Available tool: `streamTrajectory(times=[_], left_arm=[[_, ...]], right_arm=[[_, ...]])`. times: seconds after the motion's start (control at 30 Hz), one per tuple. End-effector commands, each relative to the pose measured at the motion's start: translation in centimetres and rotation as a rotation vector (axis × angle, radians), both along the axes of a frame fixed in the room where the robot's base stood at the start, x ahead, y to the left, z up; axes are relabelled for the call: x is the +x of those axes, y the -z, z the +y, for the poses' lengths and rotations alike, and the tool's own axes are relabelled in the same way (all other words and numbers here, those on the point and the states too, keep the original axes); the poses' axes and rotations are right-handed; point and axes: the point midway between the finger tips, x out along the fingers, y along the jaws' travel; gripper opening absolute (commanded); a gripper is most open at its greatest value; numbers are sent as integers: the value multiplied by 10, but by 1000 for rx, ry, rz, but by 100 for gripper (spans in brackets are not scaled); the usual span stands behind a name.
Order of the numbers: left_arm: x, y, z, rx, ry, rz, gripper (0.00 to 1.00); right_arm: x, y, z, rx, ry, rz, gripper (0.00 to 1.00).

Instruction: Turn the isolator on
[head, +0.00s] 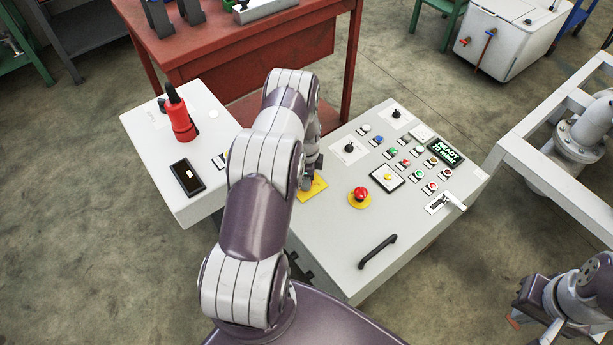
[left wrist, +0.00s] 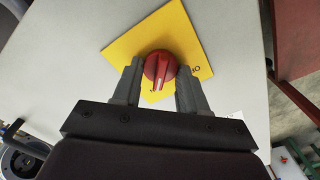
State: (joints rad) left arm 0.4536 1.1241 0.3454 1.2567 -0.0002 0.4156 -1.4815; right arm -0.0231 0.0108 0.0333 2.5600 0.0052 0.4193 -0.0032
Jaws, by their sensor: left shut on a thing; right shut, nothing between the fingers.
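The isolator is a red rotary knob (left wrist: 159,68) on a yellow plate (left wrist: 183,36) in the left wrist view. The knob's ridge points toward the bottom of that view. Lettering on the plate is partly covered by the knob and fingers. My left gripper (left wrist: 160,82) has one finger on each side of the knob and is shut on it. In the head view the yellow plate (head: 316,188) shows beside my left arm, which hides the knob. My right gripper (head: 522,300) is shut and empty at the lower right, away from the panel.
The sloped grey panel (head: 330,238) holds a red emergency button (head: 360,195), several small buttons, a black handle (head: 378,252) and a lit green display (head: 446,152). A red-and-black device (head: 180,118) stands on the left panel. A white frame (head: 545,190) stands right.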

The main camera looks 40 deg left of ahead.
Motion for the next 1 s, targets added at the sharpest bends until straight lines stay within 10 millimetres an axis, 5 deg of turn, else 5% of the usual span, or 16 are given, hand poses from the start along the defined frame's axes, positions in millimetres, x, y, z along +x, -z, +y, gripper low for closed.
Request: streamTrajectory(times=[0.67, 0.7, 0.73, 1.0], left_arm=[[1, -1, 0, 1, 56, -2, 12], [1, -1, 0, 1, 56, -2, 52], [1, -1, 0, 1, 56, -2, 62], [0, -1, 0, 0, 55, -1, 66]], right_arm=[[0, 0, 0, 0, 0, 0, 0], [0, 0, 0, 0, 0, 0, 0], [0, 0, 0, 0, 0, 0, 0], [0, 0, 0, 0, 0, 0, 0]])
